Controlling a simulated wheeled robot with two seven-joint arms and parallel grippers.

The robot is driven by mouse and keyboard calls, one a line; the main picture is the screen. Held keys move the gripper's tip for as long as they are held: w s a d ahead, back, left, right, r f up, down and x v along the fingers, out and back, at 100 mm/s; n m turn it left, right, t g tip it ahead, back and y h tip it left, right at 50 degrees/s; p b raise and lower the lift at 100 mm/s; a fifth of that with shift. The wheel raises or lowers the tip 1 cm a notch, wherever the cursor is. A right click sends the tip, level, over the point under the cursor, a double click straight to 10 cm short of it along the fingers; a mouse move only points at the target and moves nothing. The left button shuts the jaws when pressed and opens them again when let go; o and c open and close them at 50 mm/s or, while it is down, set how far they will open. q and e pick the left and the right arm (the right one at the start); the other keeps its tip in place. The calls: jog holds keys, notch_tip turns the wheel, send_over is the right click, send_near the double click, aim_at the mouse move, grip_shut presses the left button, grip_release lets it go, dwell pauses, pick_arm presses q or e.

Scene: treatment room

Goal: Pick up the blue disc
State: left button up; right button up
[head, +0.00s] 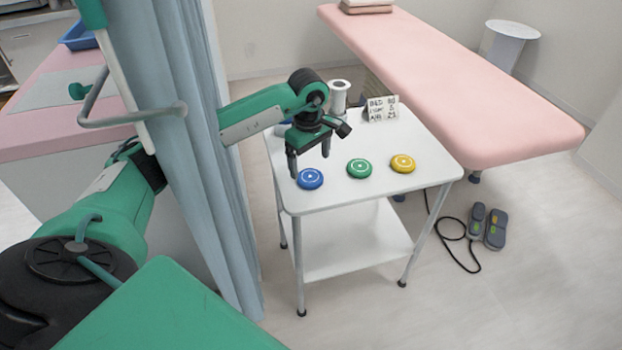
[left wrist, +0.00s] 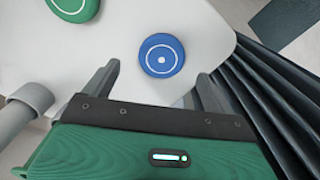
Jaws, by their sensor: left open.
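The blue disc (head: 310,179) lies flat on the white trolley top (head: 350,195) near its left front edge. It has a pale ring and a dot on its face. My left gripper (head: 309,164) is open and empty above and just behind the blue disc, fingers pointing down. In the left wrist view the blue disc (left wrist: 162,55) lies ahead of the open fingers (left wrist: 150,78), apart from them. A green disc (head: 359,168) and a yellow disc (head: 403,163) lie in a row to its right. My right gripper is not in view.
A white spool-like stand (head: 339,97) and a small lettered card (head: 381,108) stand at the trolley's back. A blue-grey curtain (head: 195,150) hangs close left of the trolley, beside my left arm. A pink bed (head: 470,90) is behind. A foot pedal (head: 487,226) lies on the floor.

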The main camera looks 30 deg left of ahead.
aim_at(310, 175)
pick_arm(q)
notch_tip(310, 175, down, 5)
jog(key=shift+a+r, duration=0.1)
jog(key=shift+r, duration=0.05)
jog(key=c, duration=1.1)
